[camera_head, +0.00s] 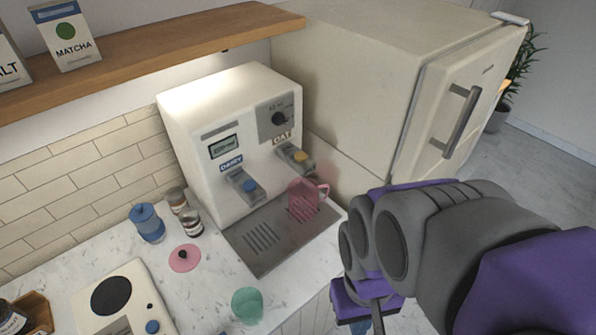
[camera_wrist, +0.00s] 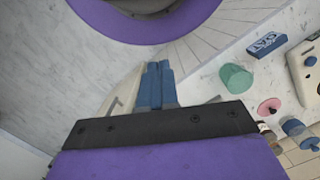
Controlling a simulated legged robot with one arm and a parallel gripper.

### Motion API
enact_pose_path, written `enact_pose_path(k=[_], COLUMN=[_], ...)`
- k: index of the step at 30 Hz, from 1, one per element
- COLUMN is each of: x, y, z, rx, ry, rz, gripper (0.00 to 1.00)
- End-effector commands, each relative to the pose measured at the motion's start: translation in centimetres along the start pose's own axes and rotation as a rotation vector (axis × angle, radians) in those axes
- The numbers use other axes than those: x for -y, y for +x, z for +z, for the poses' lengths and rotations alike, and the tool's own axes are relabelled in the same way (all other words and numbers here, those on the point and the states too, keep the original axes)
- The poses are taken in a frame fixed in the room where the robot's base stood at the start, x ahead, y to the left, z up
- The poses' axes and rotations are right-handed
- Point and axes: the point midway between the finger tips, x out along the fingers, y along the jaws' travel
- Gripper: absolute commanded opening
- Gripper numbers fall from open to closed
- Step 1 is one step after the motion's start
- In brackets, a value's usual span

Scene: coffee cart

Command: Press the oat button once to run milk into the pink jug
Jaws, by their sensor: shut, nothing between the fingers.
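The milk machine (camera_head: 215,140) stands on the counter. The left outlet, labelled DAIRY, has a blue button (camera_head: 250,186). The translucent pink jug (camera_head: 303,203) stands upright on the drip tray below the oat outlet, its handle to the right. My gripper (camera_wrist: 158,66) is shut and empty, its blue fingers together in the wrist view. In the head view it hangs at the bottom edge, right of the counter and apart from the button and jug. Neither button shows in the wrist view.
A green cup (camera_head: 247,305), a pink lid (camera_head: 185,258), a blue jar (camera_head: 147,223) and a scale-like device (camera_head: 125,305) are on the counter. A fridge (camera_head: 400,80) stands right of the machine. A wooden shelf (camera_head: 180,50) runs above, at left.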

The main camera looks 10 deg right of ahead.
Motion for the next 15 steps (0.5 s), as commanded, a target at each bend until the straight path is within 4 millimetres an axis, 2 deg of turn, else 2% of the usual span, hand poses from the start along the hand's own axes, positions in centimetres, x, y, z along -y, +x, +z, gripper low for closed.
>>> enact_pose_path(k=[5,15], x=[1.6,6.5], y=[-1.8,-6.9], z=[-2.4,-11.0], rx=[-0.026,-0.103], ry=[0.039,0.227], rz=[-0.062,-0.288], gripper=[0.0,0.0])
